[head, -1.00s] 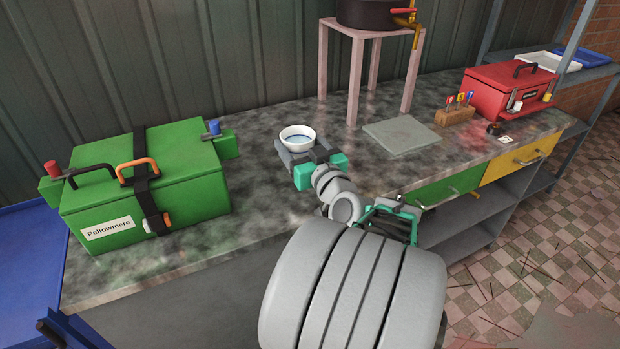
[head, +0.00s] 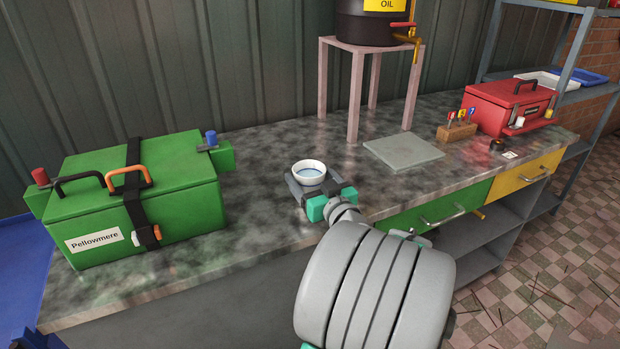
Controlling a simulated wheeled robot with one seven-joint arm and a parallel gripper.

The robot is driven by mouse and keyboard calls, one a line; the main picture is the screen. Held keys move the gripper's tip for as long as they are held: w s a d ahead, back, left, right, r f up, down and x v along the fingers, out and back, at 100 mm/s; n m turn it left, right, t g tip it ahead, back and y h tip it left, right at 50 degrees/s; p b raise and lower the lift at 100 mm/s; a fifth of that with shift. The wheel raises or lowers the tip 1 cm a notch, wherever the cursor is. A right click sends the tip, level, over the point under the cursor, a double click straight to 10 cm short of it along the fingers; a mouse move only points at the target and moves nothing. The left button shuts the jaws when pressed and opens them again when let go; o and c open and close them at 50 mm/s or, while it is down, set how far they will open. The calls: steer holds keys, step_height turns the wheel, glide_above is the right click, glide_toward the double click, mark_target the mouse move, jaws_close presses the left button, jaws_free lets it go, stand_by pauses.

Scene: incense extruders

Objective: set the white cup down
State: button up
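The white cup (head: 309,169) is a small round bowl-like cup, upright, with something bluish inside. It is over the dark mottled worktop (head: 255,215), between the green box and the grey slab. My gripper (head: 309,181) reaches in from the front right with its grey fingers on either side of the cup. The fingers appear closed on the cup's sides, but the contact is small in view. I cannot tell whether the cup's base touches the worktop.
A green box (head: 140,205) labelled Pellowmere stands left. A grey slab (head: 403,151) lies right, by a pink stand (head: 356,95) carrying an oil drum (head: 372,25). A wooden holder (head: 457,131) and red toolbox (head: 508,105) are farther right. Worktop around the cup is clear.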

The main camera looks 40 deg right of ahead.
steer(key=shift+o, duration=1.3)
steer(key=shift+r, duration=0.15)
steer(key=shift+s, duration=0.25)
steer(key=b+v, duration=0.1)
steer(key=v, duration=0.5)
steer(key=b+v, duration=0.1)
steer(key=v, duration=0.2)
steer(key=shift+s+f+b, duration=0.15)
steer(key=shift+f+b, duration=0.2)
steer(key=b, duration=0.1)
steer(key=s+b, duration=0.1)
steer(key=b, duration=0.1)
steer(key=shift+s+a+r, duration=0.1)
steer(key=shift+s+a, duration=0.05)
steer(key=shift+a, duration=0.1)
steer(key=shift+s+a+r+b, duration=0.25)
steer(key=shift+s+b, duration=0.15)
steer(key=shift+b, duration=0.15)
steer(key=shift+r, duration=0.1)
